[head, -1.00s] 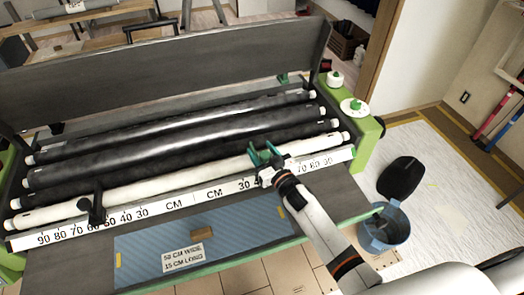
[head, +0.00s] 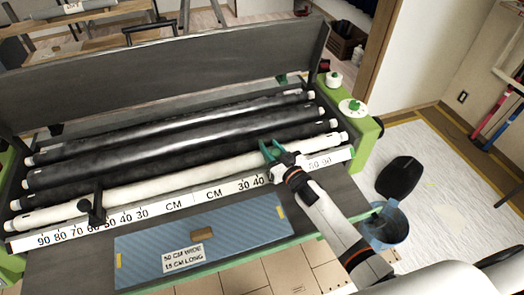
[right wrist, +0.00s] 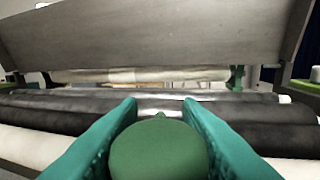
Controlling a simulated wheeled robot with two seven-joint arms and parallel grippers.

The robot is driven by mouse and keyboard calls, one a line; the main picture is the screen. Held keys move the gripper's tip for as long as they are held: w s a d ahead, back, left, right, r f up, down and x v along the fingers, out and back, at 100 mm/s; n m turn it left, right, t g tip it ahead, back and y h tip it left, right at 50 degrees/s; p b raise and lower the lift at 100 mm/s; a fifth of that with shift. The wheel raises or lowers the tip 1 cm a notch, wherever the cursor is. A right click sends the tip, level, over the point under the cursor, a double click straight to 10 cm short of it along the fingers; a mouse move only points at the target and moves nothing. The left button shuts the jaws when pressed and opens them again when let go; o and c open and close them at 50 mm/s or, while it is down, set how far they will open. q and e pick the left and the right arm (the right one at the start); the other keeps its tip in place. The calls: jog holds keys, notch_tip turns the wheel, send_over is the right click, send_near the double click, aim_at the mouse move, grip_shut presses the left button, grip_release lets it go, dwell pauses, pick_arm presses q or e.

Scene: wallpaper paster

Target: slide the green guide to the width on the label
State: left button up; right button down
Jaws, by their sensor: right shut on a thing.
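My right gripper (head: 275,152) is at the right half of the white ruler bar (head: 150,212), in front of the white roller. In the right wrist view its two teal fingers (right wrist: 160,110) stand on either side of the rounded green guide (right wrist: 158,150) and are shut on it. In the head view my gripper mostly hides the guide and the ruler marks beyond 40 on that side. The label (head: 183,257) reads 50 cm wide, 15 cm long, the first figure being small. My left gripper is not in view.
A black guide (head: 96,208) sits on the left half of the ruler, near 60. Black rollers (head: 180,150) lie behind. A blue patterned sheet (head: 150,238) is in front. A blue bucket (head: 386,228) stands at the right, below the machine.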

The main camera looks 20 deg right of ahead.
jog(key=shift+d, duration=0.8)
jog(key=c, duration=1)
grip_release()
jog(key=shift+c, duration=0.2)
jog(key=shift+s, duration=0.1)
jog(key=b+v, duration=0.2)
jog(key=v, duration=1)
